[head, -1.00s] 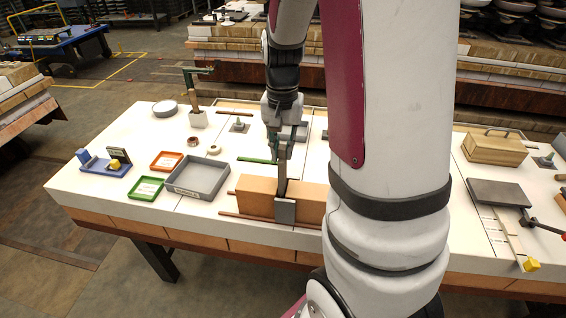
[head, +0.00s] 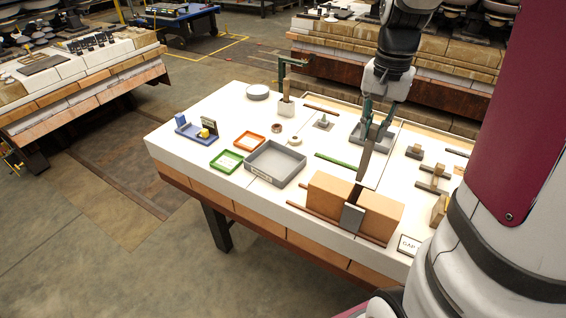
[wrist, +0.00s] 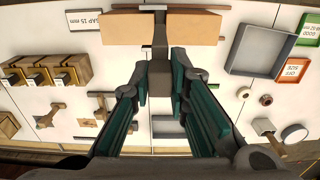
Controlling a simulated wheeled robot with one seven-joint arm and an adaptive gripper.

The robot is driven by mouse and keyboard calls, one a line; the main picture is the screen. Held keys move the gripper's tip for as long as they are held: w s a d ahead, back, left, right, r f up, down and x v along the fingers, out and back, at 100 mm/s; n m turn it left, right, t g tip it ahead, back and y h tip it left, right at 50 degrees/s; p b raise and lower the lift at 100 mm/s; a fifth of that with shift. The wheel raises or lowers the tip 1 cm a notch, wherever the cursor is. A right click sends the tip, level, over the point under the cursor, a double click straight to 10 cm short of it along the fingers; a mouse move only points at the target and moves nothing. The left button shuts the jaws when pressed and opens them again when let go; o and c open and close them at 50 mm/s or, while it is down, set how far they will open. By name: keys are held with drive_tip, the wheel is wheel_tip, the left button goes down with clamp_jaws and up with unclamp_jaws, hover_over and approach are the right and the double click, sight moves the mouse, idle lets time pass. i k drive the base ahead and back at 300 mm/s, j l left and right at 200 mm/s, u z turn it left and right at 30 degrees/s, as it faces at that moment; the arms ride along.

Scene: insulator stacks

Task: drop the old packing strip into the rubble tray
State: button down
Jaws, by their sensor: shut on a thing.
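My gripper (head: 374,136) is shut on a long, flat, grey-brown strip, the old packing strip (head: 364,162), which points down from the fingers. Its lower end shows just above or behind the top of the brown blocks (head: 330,195); I cannot tell if it is clear of them. In the wrist view the strip (wrist: 160,84) runs between the green-padded fingers toward the gap between the blocks. The grey rubble tray (head: 272,176) is left of the blocks, open-topped and seemingly empty. It also shows in the wrist view (wrist: 233,50) at upper right.
A grey plate (head: 352,217) stands at the front of the blocks. A green tray (head: 226,162) and an orange tray (head: 248,141) sit left of the rubble tray. A green rod (head: 335,162) lies behind the blocks. A green-topped upright tool (head: 285,85) stands behind the trays.

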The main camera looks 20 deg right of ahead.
sight(281, 164)
drive_tip(key=i+j, duration=0.25)
drive_tip(key=i, duration=0.2)
drive_tip(key=i+j, duration=0.3)
drive_tip(key=i, duration=0.2)
